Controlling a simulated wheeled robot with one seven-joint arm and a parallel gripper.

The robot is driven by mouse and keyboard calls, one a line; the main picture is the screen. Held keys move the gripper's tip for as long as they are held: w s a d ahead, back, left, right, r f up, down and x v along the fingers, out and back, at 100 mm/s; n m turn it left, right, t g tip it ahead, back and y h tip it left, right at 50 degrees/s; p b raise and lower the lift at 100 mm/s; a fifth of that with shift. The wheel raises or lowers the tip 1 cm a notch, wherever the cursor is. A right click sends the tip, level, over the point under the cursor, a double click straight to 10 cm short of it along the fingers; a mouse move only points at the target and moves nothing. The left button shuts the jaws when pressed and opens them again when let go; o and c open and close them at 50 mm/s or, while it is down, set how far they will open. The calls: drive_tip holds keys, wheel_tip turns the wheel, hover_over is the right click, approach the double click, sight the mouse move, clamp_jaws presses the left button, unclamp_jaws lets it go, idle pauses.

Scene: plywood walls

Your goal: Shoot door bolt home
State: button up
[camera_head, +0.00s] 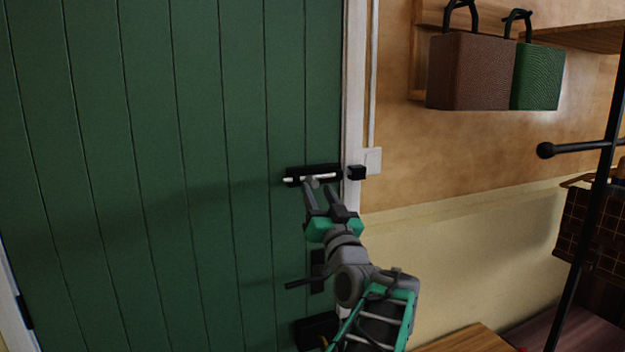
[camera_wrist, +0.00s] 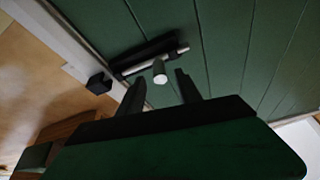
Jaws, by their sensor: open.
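The door bolt's black plate (camera_head: 320,170) is mounted on the green door (camera_head: 150,150) near its right edge. A pale metal rod (camera_head: 294,180) lies along it, also visible in the wrist view (camera_wrist: 180,51). The black keeper (camera_head: 356,172) is on the white frame; in the wrist view (camera_wrist: 99,83), a gap separates it from the rod. My gripper (camera_head: 318,188) is open at the bolt. In the wrist view, the round bolt knob (camera_wrist: 159,72) appears between my two fingertips (camera_wrist: 160,79). I cannot tell whether either finger touches it.
A black door handle (camera_head: 298,283) sits below the bolt, close to my arm. A light switch (camera_head: 373,160) is beside the keeper. Brown (camera_head: 470,72) and green bags (camera_head: 537,77) hang at upper right. A black rack (camera_head: 590,190) stands at far right.

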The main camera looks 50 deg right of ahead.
sight(313, 178)
drive_tip(key=p+x, duration=0.1)
drive_tip(key=x, duration=0.3)
drive_tip(key=shift+w+d+r, duration=0.1)
drive_tip(key=shift+w+d, duration=0.05)
drive_tip(key=shift+w, duration=0.1)
drive_tip(key=shift+c, duration=0.4)
clamp_jaws()
idle(0.7)
